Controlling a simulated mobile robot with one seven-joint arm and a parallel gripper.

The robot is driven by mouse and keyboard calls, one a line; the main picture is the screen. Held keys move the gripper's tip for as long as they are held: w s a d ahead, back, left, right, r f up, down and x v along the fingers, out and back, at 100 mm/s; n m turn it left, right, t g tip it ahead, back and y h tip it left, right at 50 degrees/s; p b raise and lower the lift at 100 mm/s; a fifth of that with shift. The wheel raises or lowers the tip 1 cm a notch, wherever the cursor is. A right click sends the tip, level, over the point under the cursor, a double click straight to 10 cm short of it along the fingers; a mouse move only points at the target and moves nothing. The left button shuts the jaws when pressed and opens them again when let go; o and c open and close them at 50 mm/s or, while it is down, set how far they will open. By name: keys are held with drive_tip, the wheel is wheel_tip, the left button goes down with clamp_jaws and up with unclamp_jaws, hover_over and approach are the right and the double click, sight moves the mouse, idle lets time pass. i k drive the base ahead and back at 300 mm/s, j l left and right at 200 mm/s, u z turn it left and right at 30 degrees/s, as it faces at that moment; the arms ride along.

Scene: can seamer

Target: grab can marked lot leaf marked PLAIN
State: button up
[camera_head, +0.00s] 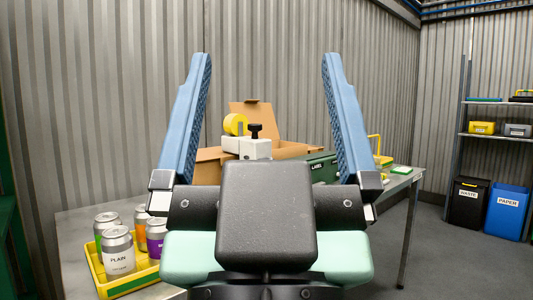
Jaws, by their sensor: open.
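The can marked PLAIN (119,252) stands upright at the front left of a yellow tray. It is silver with a white label; the small print below PLAIN is too small to read surely. Behind it stands a silver can with a green part (106,228). Beside it are an orange can (141,225) and a purple-labelled can (156,238), partly behind my gripper. My gripper (265,115) is open and empty, its blue fingers wide apart and pointing up in the picture. It is to the right of the cans and touches none of them.
The yellow tray (138,283) sits on a grey table (76,232). An open cardboard box (207,170), a white device with a black knob (255,147) and a green LABEL box (324,168) stand behind my gripper. Shelves and bins (506,209) are far right.

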sight(118, 253)
drive_tip(key=l+u, duration=0.2)
drive_tip(key=l, duration=0.5)
drive_tip(key=l+u, duration=0.2)
drive_tip(key=l, duration=0.45)
drive_tip(key=k, duration=0.05)
